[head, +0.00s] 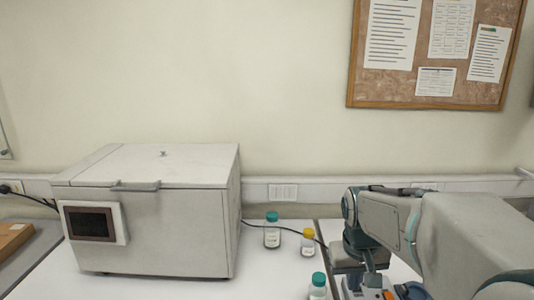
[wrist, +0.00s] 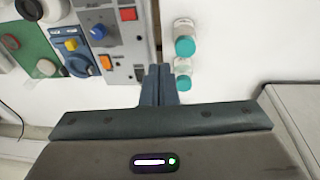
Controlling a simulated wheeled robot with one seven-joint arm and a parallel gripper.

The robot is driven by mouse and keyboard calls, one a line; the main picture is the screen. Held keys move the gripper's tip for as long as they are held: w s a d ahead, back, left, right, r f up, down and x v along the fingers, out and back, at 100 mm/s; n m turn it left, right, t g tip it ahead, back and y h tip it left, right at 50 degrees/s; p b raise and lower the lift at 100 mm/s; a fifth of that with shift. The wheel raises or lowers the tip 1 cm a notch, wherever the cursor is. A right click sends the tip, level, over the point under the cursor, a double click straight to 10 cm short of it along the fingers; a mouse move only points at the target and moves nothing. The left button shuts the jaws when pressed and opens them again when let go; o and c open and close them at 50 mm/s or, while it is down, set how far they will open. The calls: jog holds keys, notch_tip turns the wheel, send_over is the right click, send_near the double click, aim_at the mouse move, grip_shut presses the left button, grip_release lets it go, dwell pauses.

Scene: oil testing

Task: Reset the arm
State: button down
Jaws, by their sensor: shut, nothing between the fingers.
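My gripper (wrist: 158,72) is shut and empty in the wrist view. Its two dark fingers lie together over the white table, close to two teal-capped bottles and a grey control panel. In the head view my arm reaches in from the right edge, over the right part of the table. The fingertips cannot be made out there.
A grey lidded machine (head: 160,220) stands at left. A teal-capped bottle (head: 272,236), a yellow-capped bottle (head: 308,246) and another teal-capped bottle (head: 317,290) stand right of it. The control panel (wrist: 110,45) has knobs and switches. A pinboard (head: 400,90) hangs behind.

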jog(key=s+a+t, duration=0.1)
jog(key=s+a, duration=0.2)
jog(key=s, duration=1)
jog(key=shift+s+a+f+t+y, duration=0.2)
jog(key=shift+t+y, duration=0.2)
jog(key=c, duration=2.1)
grip_release()
jog(key=shift+c, duration=0.2)
